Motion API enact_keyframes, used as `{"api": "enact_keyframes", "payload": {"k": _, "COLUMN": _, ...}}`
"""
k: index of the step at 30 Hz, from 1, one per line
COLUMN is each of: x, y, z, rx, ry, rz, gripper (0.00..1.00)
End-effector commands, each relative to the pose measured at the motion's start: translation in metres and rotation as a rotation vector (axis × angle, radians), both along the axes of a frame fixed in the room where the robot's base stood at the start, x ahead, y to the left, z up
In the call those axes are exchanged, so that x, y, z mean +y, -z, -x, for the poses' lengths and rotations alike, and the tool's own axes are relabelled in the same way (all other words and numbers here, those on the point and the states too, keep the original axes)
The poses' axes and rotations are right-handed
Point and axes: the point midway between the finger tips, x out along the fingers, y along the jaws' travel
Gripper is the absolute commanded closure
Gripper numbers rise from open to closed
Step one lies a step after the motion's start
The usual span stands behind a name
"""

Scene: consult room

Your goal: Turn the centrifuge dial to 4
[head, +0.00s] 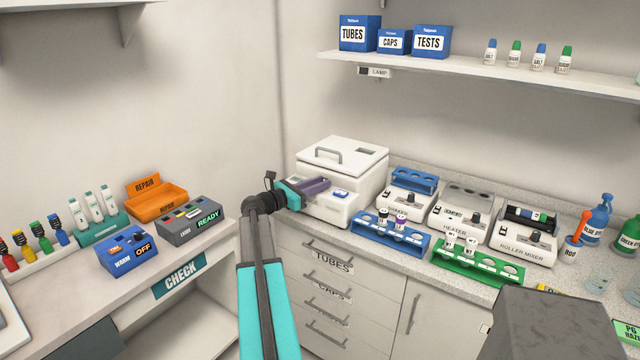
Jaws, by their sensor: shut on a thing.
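The white centrifuge (343,158) stands on the counter in the corner, its handled lid down. Its front panel has a blue button (341,194) at the right and a small display at the left, partly covered by my arm. My gripper (318,185), with teal body and purple jaws, reaches across the panel from the left and is shut at the place of the dial. The dial itself is hidden behind the jaws, so its setting cannot be read.
A blue tube rack (389,238) and a green rack (476,266) stand at the counter's front. The stirrer (406,203), heater (455,222) and roller mixer (523,243) stand right of the centrifuge. A shelf (480,74) runs above. Drawers (332,284) lie below.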

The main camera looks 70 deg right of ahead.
Motion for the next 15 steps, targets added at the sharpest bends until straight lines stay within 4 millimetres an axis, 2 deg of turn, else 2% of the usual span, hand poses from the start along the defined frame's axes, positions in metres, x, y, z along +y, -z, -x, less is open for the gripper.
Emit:
{"api": "enact_keyframes", "payload": {"k": 1, "x": 0.0068, "y": 0.0028, "z": 0.0038, "rx": -0.003, "ry": -0.022, "rz": -0.004, "gripper": 1.00}}
{"api": "enact_keyframes", "payload": {"k": 15, "x": 0.0090, "y": 0.0048, "z": 0.0114, "rx": -0.005, "ry": -0.293, "rz": -0.005, "gripper": 1.00}}
